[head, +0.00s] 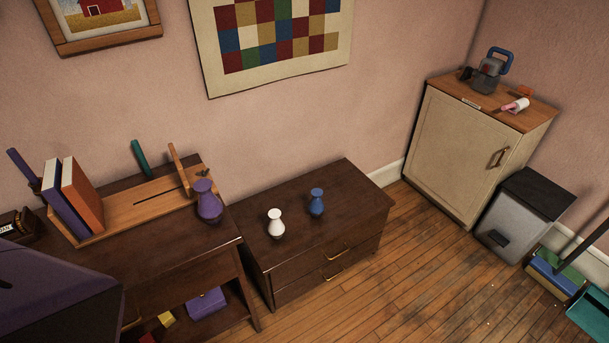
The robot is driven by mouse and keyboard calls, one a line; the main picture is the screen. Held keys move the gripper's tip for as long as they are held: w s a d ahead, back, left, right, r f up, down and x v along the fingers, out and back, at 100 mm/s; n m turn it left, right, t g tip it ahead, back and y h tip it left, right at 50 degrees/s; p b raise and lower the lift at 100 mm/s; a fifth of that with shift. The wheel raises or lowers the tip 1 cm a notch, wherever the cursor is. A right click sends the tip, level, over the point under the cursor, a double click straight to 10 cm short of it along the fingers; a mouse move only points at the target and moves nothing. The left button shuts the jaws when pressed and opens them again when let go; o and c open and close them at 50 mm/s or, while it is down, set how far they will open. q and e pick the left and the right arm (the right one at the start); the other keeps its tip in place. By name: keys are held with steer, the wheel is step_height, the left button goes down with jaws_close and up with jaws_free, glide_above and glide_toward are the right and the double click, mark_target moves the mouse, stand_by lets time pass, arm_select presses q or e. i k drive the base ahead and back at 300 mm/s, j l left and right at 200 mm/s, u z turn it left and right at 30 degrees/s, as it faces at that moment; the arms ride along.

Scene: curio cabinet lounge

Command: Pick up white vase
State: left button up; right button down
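The white vase (276,224) is small, with a narrow neck and a round body. It stands upright on the low dark wooden drawer cabinet (345,187), near its left side. A blue vase (317,203) of similar shape stands just right of it and slightly farther back, apart from it. A larger purple vase (208,201) stands on the dark table to the left. Neither of my grippers shows in the head view, so I cannot see whether they hold anything.
The dark table (190,248) bears a wooden book rack (130,214) with books. A purple box (207,304) lies on its lower shelf. A cream cabinet (458,150) and a grey bin (522,222) stand at right. Wooden floor (410,270) before the drawers is clear.

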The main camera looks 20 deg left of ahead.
mark_target(276, 227)
steer(key=i+j, duration=0.15)
steer(key=i, duration=0.2)
steer(key=i+j, duration=0.2)
steer(key=i, duration=0.15)
steer(key=i+j+u, duration=0.1)
steer(key=i, duration=0.25)
